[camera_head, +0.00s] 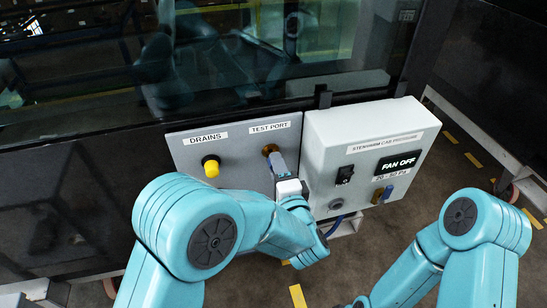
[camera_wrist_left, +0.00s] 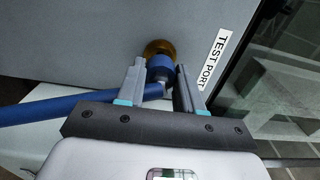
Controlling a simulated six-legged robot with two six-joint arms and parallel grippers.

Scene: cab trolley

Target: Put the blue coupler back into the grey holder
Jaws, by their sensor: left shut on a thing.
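The blue coupler (camera_wrist_left: 160,66) sits between the fingers of my left gripper (camera_head: 277,163), which is shut on it. The coupler's front end is at the brass test port (camera_head: 270,150), touching or nearly touching it; the wrist view does not settle which. A blue hose (camera_wrist_left: 75,107) runs left from the coupler. In the head view the gripper mostly hides the coupler. A round grey socket (camera_head: 337,204) on the front of the pale box may be the grey holder; I cannot be sure. My right gripper is out of view.
A yellow drain knob (camera_head: 211,167) is on the left. Glass (camera_head: 90,90) lies above the grey panel.

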